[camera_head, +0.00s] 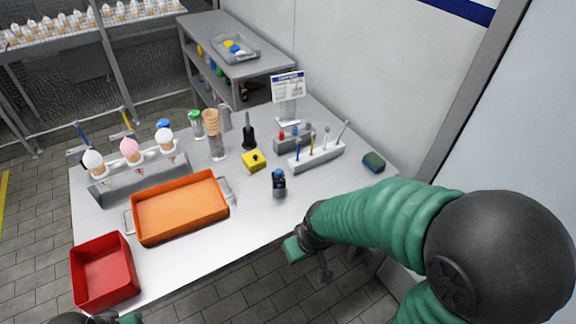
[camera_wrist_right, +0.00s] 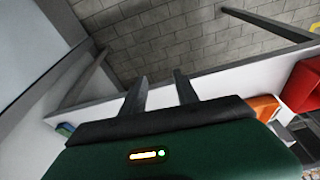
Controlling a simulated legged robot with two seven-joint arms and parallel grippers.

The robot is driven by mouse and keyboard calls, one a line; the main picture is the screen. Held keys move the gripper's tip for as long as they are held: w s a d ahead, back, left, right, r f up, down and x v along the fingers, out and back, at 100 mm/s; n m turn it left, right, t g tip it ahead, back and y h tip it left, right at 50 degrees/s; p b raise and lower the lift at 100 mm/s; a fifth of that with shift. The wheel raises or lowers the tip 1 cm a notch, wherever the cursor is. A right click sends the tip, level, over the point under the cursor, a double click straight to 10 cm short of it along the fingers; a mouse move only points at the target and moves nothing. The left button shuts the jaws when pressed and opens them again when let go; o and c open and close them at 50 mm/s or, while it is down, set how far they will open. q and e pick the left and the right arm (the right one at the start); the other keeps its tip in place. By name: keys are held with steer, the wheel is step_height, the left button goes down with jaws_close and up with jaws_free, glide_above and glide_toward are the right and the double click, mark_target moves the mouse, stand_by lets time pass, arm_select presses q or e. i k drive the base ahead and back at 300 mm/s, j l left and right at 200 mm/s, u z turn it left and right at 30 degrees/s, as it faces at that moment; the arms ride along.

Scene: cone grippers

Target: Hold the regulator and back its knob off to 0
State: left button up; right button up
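The regulator (camera_head: 279,184), a small dark device with a blue knob on top, stands on the table near its front edge, right of the orange tray. The knob's scale is too small to read. My right gripper (camera_head: 324,272) is in front of the table edge, below and right of the regulator and apart from it. In the right wrist view its two dark fingers (camera_wrist_right: 160,84) are spread with nothing between them. My left arm only peeks in at the bottom left edge of the head view; its fingers are hidden.
An orange tray (camera_head: 140,232) and a red bin (camera_head: 75,290) fill the table's left front. A yellow block (camera_head: 254,161), a black tool stand (camera_head: 248,140) and a pen rack (camera_head: 318,160) stand behind the regulator.

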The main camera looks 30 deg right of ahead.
mark_target(278, 172)
steer(key=i+l, duration=0.1)
steer(key=l, duration=0.4)
steer(key=i+l, duration=0.1)
steer(key=l, duration=0.4)
steer(key=i+l+u, duration=0.1)
steer(key=l, duration=0.4)
